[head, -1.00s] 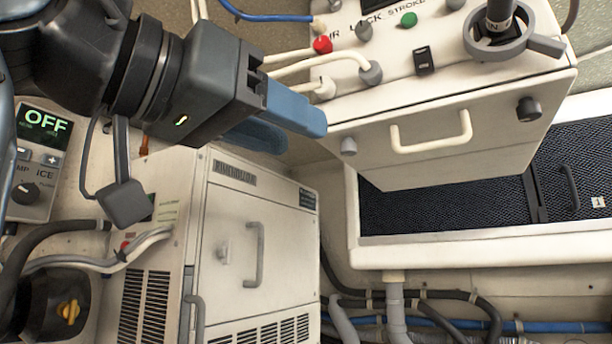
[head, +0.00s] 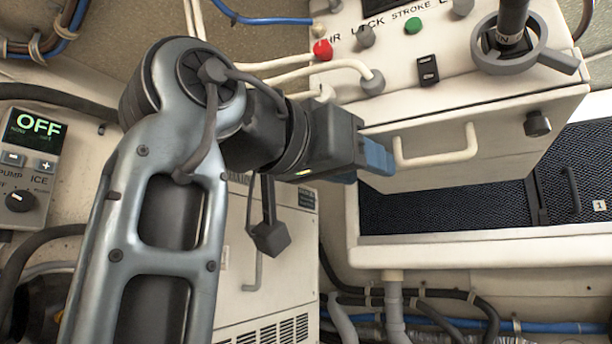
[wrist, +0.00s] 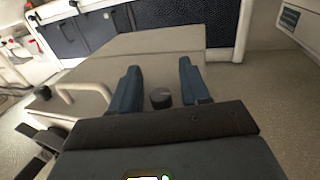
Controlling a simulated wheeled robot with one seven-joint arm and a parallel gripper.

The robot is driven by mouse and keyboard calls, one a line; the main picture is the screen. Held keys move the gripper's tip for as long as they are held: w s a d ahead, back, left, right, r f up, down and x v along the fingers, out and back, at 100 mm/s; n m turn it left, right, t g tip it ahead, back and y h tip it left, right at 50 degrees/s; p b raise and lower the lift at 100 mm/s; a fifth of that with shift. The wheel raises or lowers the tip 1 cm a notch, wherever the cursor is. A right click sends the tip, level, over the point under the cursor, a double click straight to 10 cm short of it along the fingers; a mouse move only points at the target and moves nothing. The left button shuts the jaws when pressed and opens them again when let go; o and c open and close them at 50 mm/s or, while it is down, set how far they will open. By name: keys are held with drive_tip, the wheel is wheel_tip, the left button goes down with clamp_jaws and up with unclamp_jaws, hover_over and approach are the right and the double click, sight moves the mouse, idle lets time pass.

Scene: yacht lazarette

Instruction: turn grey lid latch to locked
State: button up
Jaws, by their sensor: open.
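The grey lid latch (wrist: 160,98) is a short round knob on the pale front of a box. In the wrist view it shows between the two blue fingers of my gripper (wrist: 158,68), nearer the palm than the tips. The fingers are open and stand apart on either side of it; I cannot tell whether they touch it. In the head view my gripper (head: 378,160) is at the left end of the box front, left of the beige handle, and hides the latch. The latch's turned position is hard to tell.
The beige handle (head: 437,148) sticks out close to my gripper; it also shows in the wrist view (wrist: 82,100). A dark knob (head: 537,123) is at the right end of the box front. A white cabinet (head: 285,270) stands below, and a dark mesh panel (head: 450,210) lies behind.

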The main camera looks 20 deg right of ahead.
clamp_jaws()
drive_tip(key=shift+w+a+n+t+y+b, duration=0.1)
drive_tip(key=shift+n+t+y+b, duration=0.15)
drive_tip(key=shift+n+t+y, duration=0.65)
drive_tip(key=shift+w+n+t+y+b, duration=0.3)
drive_tip(key=shift+n+t, duration=0.35)
drive_tip(key=shift+t, duration=0.5)
drive_tip(key=shift+s+a+n+t+y+b, duration=0.1)
drive_tip(key=shift+n+t+y+b, duration=0.05)
drive_tip(key=shift+n+t+y, duration=0.75)
unclamp_jaws()
drive_tip(key=b+v, duration=0.2)
drive_tip(key=v, duration=0.5)
drive_tip(key=shift+s+a, duration=0.2)
drive_tip(key=shift+a, duration=0.05)
drive_tip(key=shift+f, duration=0.1)
